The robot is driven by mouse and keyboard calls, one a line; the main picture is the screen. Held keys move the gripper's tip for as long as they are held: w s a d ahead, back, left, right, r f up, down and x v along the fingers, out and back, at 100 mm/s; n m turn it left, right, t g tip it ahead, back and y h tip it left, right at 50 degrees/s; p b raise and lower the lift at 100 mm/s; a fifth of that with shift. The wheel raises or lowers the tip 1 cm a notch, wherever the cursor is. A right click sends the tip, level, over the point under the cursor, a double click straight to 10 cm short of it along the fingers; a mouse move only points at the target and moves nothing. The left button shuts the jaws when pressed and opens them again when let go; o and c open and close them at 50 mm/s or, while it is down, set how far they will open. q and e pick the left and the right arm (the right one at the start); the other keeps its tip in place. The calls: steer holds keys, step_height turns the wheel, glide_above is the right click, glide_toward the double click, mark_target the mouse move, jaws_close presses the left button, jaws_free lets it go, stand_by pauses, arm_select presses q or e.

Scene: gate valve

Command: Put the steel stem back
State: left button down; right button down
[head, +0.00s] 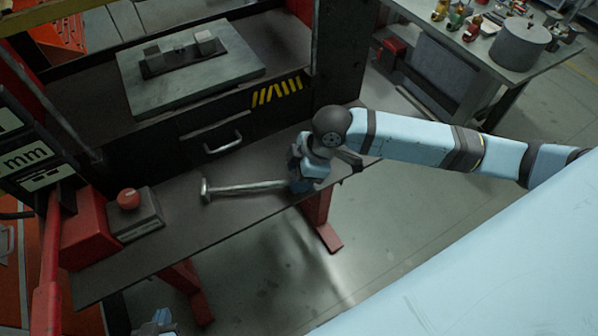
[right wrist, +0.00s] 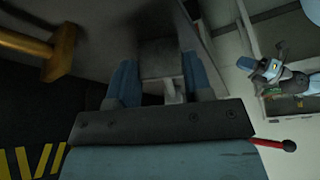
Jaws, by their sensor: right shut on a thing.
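The steel stem (head: 245,188) is a grey rod with a wider disc-like end. In the head view it lies roughly level over the bench, disc end to the left. My right gripper (head: 300,180) is shut on its right end. In the right wrist view the two blue fingers (right wrist: 160,85) stand either side of a grey piece of the stem (right wrist: 172,90). Whether the stem touches the bench is not clear. My left gripper (head: 157,322) shows only partly at the bottom left, apart from the stem; it also shows small in the right wrist view (right wrist: 268,70).
A dark bench (head: 175,215) lies under the stem, with a drawer handle (head: 222,148) behind. A red-button box (head: 135,212) stands at left. A grey plate with small blocks (head: 195,75) sits behind. A side table (head: 480,60) holds several small items and a grey cylinder (head: 520,43).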

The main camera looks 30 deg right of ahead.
steer(key=c, duration=0.5)
jaws_free()
steer(key=v, duration=1.2)
steer(key=shift+a+r+b, duration=0.1)
steer(key=shift+r+b, duration=0.1)
steer(key=shift+b, duration=0.15)
